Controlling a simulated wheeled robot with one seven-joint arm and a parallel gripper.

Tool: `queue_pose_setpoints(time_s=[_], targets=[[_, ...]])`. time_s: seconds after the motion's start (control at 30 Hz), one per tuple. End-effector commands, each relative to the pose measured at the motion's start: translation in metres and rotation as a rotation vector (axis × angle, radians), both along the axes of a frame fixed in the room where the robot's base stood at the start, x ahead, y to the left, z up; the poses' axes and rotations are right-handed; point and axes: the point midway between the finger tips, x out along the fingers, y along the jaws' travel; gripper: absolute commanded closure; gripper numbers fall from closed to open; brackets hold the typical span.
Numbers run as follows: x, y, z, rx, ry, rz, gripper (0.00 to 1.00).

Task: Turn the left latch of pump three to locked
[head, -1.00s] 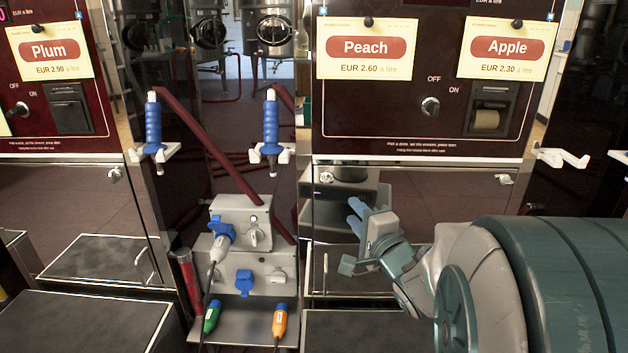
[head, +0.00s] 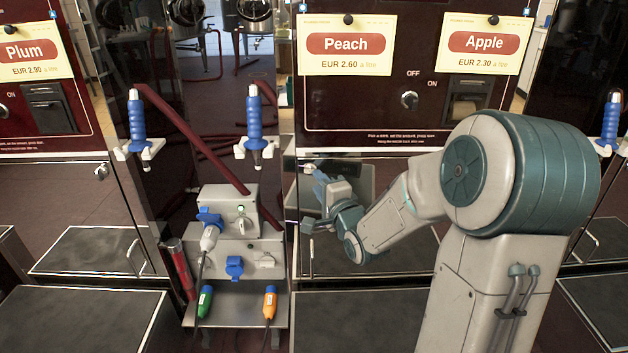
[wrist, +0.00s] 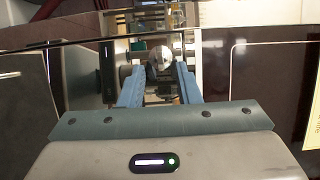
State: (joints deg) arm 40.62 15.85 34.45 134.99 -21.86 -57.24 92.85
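The pump with the Peach and Apple cards (head: 345,43) has a dark lower door. A small metal latch (head: 309,168) sits at that door's top left corner. My gripper (head: 318,174) is close in front of it, its blue fingers pointing at it. In the wrist view a round shiny metal knob (wrist: 160,60), seemingly this latch, shows between the tips of my open gripper (wrist: 159,76). The fingers stand apart with a gap between them; I cannot tell whether they touch the knob. Whether the latch is locked cannot be told. No pump number is readable.
A grey socket box (head: 240,257) with blue plugs and cables stands left of the door. Blue nozzles (head: 254,120) hang above it. Another latch (head: 101,171) is on the Plum pump's door. My arm hides the right part of the Peach pump's door.

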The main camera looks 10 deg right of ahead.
Motion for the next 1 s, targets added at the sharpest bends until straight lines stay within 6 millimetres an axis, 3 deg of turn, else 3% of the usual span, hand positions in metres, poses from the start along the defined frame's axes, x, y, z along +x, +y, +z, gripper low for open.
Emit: queue_pose_setpoints(time_s=[0.23, 0.63, 0.77, 1.0], targets=[[0.031, 0.007, -0.001, 0.002, 0.000, 0.001, 0.70], [0.038, 0.008, 0.001, 0.001, 0.000, 0.000, 0.70], [0.038, 0.007, 0.000, 0.001, 0.001, 0.000, 1.00], [0.038, 0.007, 0.001, -0.003, 0.001, 0.000, 1.00]])
